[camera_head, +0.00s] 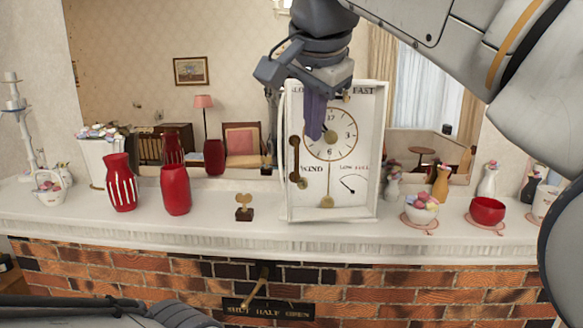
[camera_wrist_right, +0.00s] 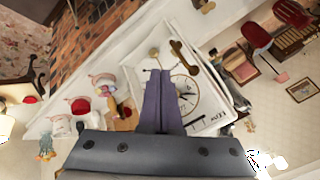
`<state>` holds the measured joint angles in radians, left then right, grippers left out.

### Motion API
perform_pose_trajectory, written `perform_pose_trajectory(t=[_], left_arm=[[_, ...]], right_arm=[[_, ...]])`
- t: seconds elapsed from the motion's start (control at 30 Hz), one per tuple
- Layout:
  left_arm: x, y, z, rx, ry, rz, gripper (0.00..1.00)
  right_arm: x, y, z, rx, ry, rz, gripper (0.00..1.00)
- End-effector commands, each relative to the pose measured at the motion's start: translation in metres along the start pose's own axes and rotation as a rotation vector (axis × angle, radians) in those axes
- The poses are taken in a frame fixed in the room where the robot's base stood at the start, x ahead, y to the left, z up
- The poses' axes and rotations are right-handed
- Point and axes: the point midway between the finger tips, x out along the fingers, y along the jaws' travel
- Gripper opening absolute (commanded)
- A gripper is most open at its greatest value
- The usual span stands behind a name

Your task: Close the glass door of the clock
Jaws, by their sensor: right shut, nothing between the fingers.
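The white clock (camera_head: 362,135) stands upright on the mantel, with a round dial, a pendulum and small printed words on its front. A brown handle-like bar (camera_head: 295,160) shows along its left side. A thin pale frame edge shows at the clock's left, but I cannot tell how far the glass door stands open. My right gripper (camera_head: 315,135) hangs down in front of the upper left of the dial, purple fingers shut and empty. In the right wrist view, the shut fingers (camera_wrist_right: 159,75) overlap the clock (camera_wrist_right: 190,95); contact is unclear. My left gripper is out of view.
A small key on a block (camera_head: 244,208) and red vases (camera_head: 175,190) stand left of the clock. A bowl of sweets (camera_head: 421,212) and a red bowl (camera_head: 487,211) stand right. A mirror (camera_head: 150,90) is behind. The mantel (camera_head: 260,235) is bare just before the clock.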

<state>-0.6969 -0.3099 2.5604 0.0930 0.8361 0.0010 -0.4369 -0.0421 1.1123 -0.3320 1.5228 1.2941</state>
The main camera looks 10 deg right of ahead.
Motion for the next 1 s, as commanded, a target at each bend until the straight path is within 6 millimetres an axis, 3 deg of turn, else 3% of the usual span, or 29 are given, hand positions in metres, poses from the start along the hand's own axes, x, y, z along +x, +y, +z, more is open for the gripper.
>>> perform_pose_trajectory(t=[0.03, 0.07, 0.27, 0.67, 0.8, 1.0], left_arm=[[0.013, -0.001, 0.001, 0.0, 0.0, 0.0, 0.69], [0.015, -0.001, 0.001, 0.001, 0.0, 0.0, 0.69], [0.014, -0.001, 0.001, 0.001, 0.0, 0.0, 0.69], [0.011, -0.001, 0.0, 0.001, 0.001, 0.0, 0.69], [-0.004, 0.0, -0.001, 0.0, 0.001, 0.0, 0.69], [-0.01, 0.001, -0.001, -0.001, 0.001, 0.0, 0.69]], right_arm=[[0.002, 0.015, -0.002, -0.014, -0.004, -0.014, 0.0], [0.0, 0.018, -0.004, -0.025, -0.008, -0.021, 0.0], [0.011, 0.02, -0.006, -0.049, -0.015, -0.027, 0.0], [0.094, 0.018, -0.005, -0.047, -0.016, -0.025, 0.0], [0.101, -0.004, -0.005, -0.049, -0.016, -0.028, 0.0], [0.11, -0.018, -0.003, -0.047, -0.015, -0.028, 0.0]])
